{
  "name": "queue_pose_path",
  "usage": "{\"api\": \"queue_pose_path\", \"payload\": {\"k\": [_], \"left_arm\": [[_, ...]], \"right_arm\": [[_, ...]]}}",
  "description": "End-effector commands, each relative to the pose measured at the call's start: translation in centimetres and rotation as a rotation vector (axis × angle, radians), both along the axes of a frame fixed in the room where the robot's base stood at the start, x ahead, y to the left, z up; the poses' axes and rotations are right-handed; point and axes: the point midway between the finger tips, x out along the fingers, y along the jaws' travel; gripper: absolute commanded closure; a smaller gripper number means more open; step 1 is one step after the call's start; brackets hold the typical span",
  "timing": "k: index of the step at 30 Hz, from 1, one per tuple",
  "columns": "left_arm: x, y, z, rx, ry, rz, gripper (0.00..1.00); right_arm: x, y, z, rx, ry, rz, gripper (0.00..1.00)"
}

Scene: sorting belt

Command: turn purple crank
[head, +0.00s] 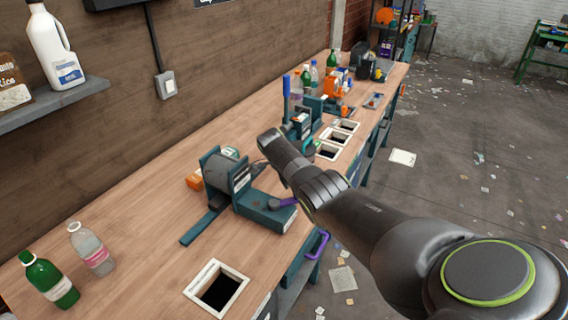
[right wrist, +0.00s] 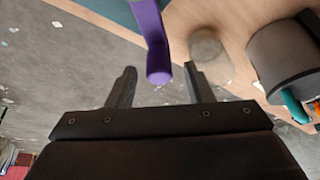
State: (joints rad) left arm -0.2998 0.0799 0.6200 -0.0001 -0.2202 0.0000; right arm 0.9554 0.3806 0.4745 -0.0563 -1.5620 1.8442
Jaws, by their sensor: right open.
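The purple crank (head: 286,203) sits on a teal machine with a grey drum (head: 222,170) on the bench, and my right arm partly covers it in the head view. In the right wrist view, the purple crank handle (right wrist: 152,35) comes down from the top edge, its rounded end between the fingertips. My right gripper (right wrist: 160,72) is open, with a dark finger on each side of the handle end; I cannot tell whether they touch it. The right fingers are hidden in the head view. My left gripper is not in view.
A purple loop handle (head: 318,246) is on the bench's front side. A white-framed opening (head: 216,288) is in the bench top (head: 140,195). A green bottle (head: 48,280) and a clear bottle (head: 91,250) stand at left. A blue-handled lever (head: 287,95) stands farther back.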

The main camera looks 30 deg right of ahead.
Motion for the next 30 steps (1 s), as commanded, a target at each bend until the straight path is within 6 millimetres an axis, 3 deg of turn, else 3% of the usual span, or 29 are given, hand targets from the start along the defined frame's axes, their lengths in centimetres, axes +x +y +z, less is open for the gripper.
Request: {"api": "queue_pose_path", "payload": {"k": [6,18,24,30], "left_arm": [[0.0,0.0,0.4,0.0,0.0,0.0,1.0],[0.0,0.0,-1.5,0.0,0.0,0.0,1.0],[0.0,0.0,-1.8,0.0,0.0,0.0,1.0],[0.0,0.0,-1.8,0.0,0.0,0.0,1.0]], "right_arm": [[0.7,1.6,4.0,-0.001,-0.005,0.002,0.53],[1.9,4.8,12.2,0.001,-0.003,0.001,0.53],[2.2,5.5,14.1,0.0,-0.001,0.0,0.53],[2.2,5.6,14.5,0.0,0.001,0.0,0.53]]}}
